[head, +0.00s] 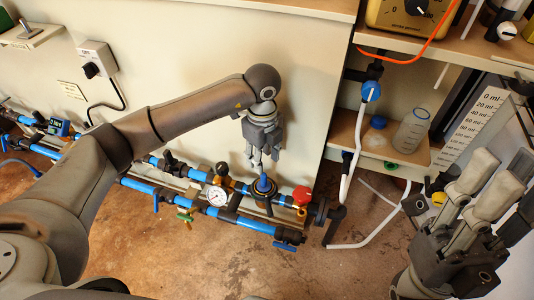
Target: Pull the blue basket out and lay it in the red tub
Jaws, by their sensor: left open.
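A small blue part (263,185), which may be the blue basket, sits upright in a dark round fitting on the pipe run near the floor. Its lower portion is hidden inside the fitting. My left gripper (264,164) points down just above it, open, with nothing seen between its fingers. I cannot tell whether the fingertips touch the blue part. My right gripper (492,172) is at the right edge, fingers pointing up, far from the blue part; whether its jaws are open is unclear. I cannot make out a red tub; a small red piece (301,196) stands right of the blue part.
Blue pipes (180,198) with valves and a pressure gauge (217,195) run along the wall base. A shelf unit at right holds a clear measuring cup (412,130) and a blue cap (378,122). White tubing (352,150) hangs beside it. The brown floor in front is clear.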

